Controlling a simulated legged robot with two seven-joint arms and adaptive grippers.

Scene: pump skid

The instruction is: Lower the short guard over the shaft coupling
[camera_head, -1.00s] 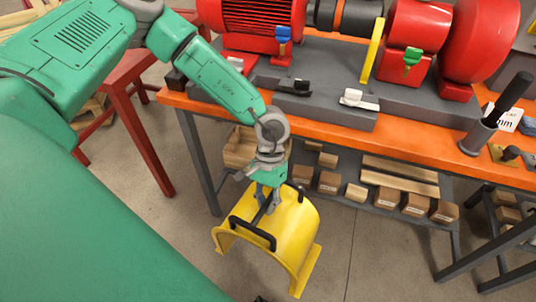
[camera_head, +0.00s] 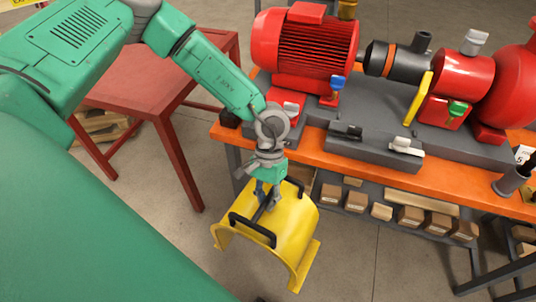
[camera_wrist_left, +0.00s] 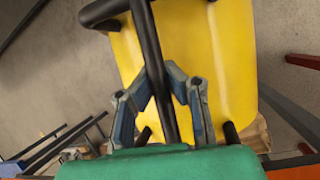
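The short guard (camera_head: 292,230) is a yellow arched cover with black handles and a black bar on top. It hangs in the air in front of the bench, arch up and slightly tilted. My left gripper (camera_head: 268,196) is shut on the black bar. In the left wrist view, the gripper's fingers (camera_wrist_left: 160,88) lie on both sides of the bar, above the yellow guard (camera_wrist_left: 228,50). The shaft coupling, seemingly the dark cylinder with an orange band (camera_head: 391,60), sits uncovered on the skid, right of the red motor (camera_head: 303,55). My right gripper is not in view.
The orange bench top (camera_head: 370,165) carries the grey skid base (camera_head: 375,120). A yellow upright plate (camera_head: 418,98) and a red pump (camera_head: 464,75) stand right of the coupling. A red table (camera_head: 150,80) stands at left. Wooden blocks (camera_head: 410,215) fill the lower shelf.

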